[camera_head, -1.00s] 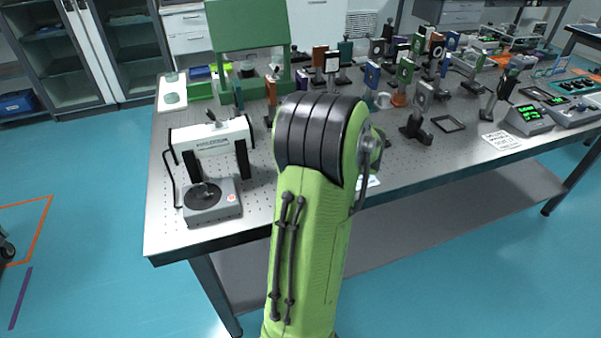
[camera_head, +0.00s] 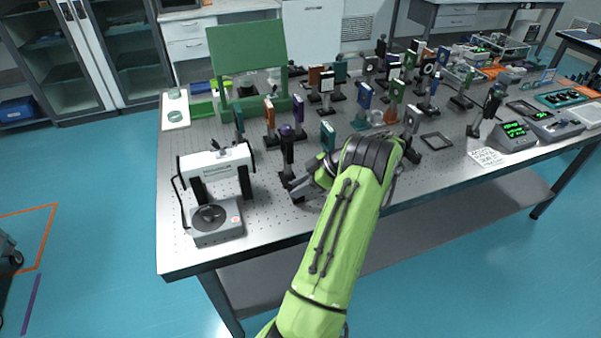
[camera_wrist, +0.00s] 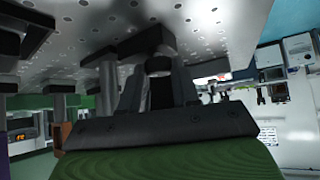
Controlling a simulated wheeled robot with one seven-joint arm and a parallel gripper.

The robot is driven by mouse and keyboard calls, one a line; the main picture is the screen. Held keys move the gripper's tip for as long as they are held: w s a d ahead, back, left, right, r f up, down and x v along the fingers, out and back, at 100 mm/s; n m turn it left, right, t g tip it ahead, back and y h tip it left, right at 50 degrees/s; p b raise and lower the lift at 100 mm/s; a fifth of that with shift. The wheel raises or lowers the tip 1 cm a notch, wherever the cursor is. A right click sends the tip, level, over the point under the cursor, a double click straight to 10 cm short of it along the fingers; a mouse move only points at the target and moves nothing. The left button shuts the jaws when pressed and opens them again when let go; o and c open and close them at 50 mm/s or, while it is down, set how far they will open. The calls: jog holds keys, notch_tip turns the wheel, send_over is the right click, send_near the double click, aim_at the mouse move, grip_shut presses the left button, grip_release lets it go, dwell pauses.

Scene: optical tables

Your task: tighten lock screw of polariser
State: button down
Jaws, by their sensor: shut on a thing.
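The perforated tabletop (camera_wrist: 215,40) fills the top of that view.
A white-and-grey instrument (camera_head: 215,190) stands left of my gripper. Several post-mounted optics crowd the table behind and to the right, including an orange-brown one (camera_head: 268,110) and a teal one (camera_head: 327,136). The table's front edge (camera_head: 250,251) is close to my arm.

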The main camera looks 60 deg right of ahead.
jog(key=n+y+p, duration=0.1)
jog(key=p, duration=0.1)
jog(key=n+y+p, duration=0.1)
jog(key=shift+d+r+n+g+p, duration=0.15)
jog(key=shift+r+n+g+p, duration=0.15)
jog(key=shift+g+p, duration=0.1)
jog(key=shift+w+f+n+g+y, duration=0.1)
jog(key=shift+f+n+g+y, duration=0.1)
jog(key=shift+n+g+y, duration=0.35)
jog(key=shift+w+f+n+g+y, duration=0.15)
jog(key=shift+n+g+y, duration=0.1)
jog(key=shift+n, duration=0.6)
jog(key=shift+s, duration=0.15)
jog(key=c, duration=0.8)
grip_release()
jog(key=shift+r, duration=0.1)
notch_tip(320, 180, up, 10)
jog(key=shift+f+p, duration=0.1)
jog(key=shift+p, duration=0.8)
